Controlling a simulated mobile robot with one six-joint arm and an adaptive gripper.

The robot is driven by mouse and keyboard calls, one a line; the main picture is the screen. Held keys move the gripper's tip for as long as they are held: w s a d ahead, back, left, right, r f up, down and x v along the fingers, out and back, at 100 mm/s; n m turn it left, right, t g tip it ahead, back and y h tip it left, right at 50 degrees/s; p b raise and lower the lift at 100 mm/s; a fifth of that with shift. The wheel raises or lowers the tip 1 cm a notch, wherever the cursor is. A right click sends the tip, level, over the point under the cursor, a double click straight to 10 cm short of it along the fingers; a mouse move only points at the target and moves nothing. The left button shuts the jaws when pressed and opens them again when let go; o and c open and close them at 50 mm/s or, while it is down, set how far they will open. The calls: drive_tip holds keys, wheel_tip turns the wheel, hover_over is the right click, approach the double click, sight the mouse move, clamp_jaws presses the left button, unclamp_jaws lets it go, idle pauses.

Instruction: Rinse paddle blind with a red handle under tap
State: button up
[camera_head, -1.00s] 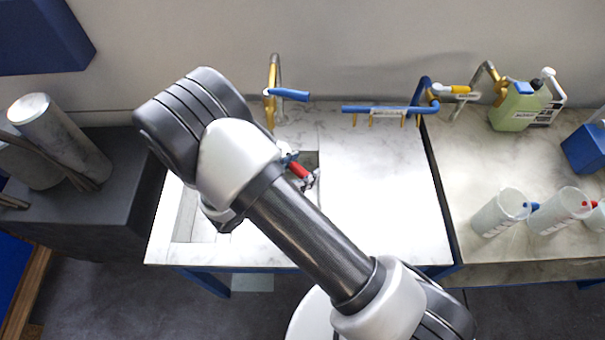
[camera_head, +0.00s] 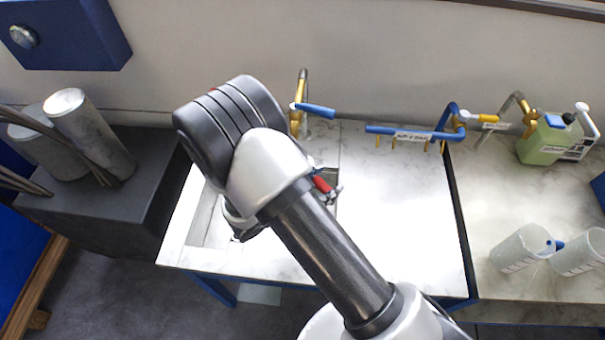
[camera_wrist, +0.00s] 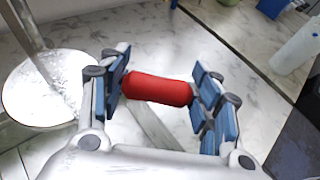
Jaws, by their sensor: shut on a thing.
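The paddle blind's red handle (camera_wrist: 158,88) lies between the blue pads of my gripper (camera_wrist: 160,90) in the wrist view. My gripper is shut on it. The blind's round pale disc (camera_wrist: 28,95) is at the left of that view, over the sink. A grey streak like a water stream meets the disc, with white flecks around it. In the head view the red handle (camera_head: 322,185) shows beside my arm, and the disc is hidden behind the arm. The brass tap (camera_head: 297,118) with a blue lever (camera_head: 318,110) stands behind the sink (camera_head: 208,222).
A blue multi-outlet fitting (camera_head: 410,133) is right of the tap. Metal cylinders (camera_head: 92,135) stand on a dark block at left. The worktop (camera_head: 400,215) right of the sink is clear.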

drive_tip(key=shift+d+r, duration=0.1)
drive_tip(key=s+d, duration=0.2)
drive_tip(key=s, duration=0.5)
drive_tip(key=shift+s, duration=0.35)
idle(0.4)
idle(1.1)
drive_tip(key=s+d+r+p, duration=0.1)
drive_tip(key=s+r, duration=0.3)
drive_tip(key=s, duration=0.1)
drive_tip(key=shift+d+p, duration=0.2)
drive_tip(key=shift+p, duration=0.15)
drive_tip(key=shift+w, duration=0.1)
idle(0.6)
